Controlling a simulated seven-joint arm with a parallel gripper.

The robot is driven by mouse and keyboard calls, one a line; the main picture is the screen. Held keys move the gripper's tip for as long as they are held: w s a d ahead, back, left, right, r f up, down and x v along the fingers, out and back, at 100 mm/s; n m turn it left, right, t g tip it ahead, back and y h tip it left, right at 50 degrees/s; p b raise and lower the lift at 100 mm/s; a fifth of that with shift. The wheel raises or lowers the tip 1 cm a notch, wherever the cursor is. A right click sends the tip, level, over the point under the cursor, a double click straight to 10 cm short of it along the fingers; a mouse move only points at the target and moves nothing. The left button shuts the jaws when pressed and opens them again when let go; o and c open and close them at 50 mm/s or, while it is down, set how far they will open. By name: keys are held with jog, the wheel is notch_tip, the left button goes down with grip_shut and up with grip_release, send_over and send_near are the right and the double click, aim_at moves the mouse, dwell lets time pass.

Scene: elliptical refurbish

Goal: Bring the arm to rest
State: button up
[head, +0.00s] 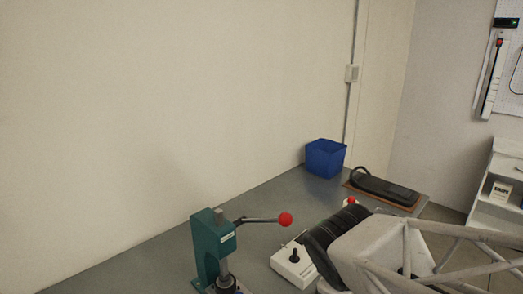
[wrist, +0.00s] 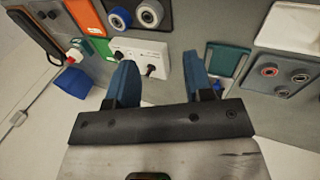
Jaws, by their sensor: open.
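My gripper (wrist: 158,60) shows in the wrist view with two blue fingers standing wide apart on a black bar. No object is seen between them. A white control box (wrist: 128,47) with black knobs lies on the bench beyond the fingers, apart from them as far as I can tell. In the head view, my pale, worn arm covers the lower right, with a black ribbed part. My gripper's fingers are not seen there.
The grey bench (head: 150,262) carries a green press (head: 207,245) with a red-knobbed lever, a white joystick box (head: 292,265) near my arm, a blue bin (head: 325,158) and a black object (head: 385,188) on a brown mat. The wrist view shows a tray with red-ringed parts (wrist: 268,71).

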jog(key=s+d+r+m+g+y, duration=0.1)
jog(key=s+d+r+m+y, duration=0.1)
jog(key=m, duration=0.7)
jog(key=s+r, duration=0.1)
jog(key=s, duration=0.1)
jog(key=shift+s+d+r+m+y, duration=0.3)
jog(key=shift+s+d+m, duration=0.1)
